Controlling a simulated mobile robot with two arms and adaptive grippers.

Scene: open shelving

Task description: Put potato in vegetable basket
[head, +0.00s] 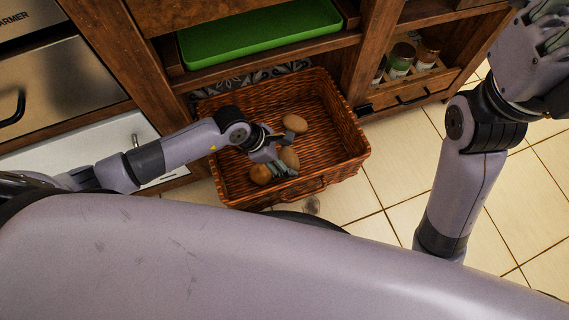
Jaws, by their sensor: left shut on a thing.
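The vegetable basket (345,142) is a brown wicker box at the centre of the head view, low in front of the shelving. My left gripper (287,155) reaches over it from the left and is shut on a brown potato (290,157), which shows between its fingers inside the basket's outline. Another potato (295,123) lies just beyond the gripper, and a more orange one (261,174) is at its near side. Whether the held potato touches the basket floor is hard to tell. My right gripper (550,30) is at the top right, away from the basket; its finger opening is unclear.
A green tray (260,35) sits on the shelf above the basket. Jars (401,60) stand in a wooden compartment to the right. A white drawer front (75,135) with a handle is at the left. Tiled floor (400,160) is open right of the basket.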

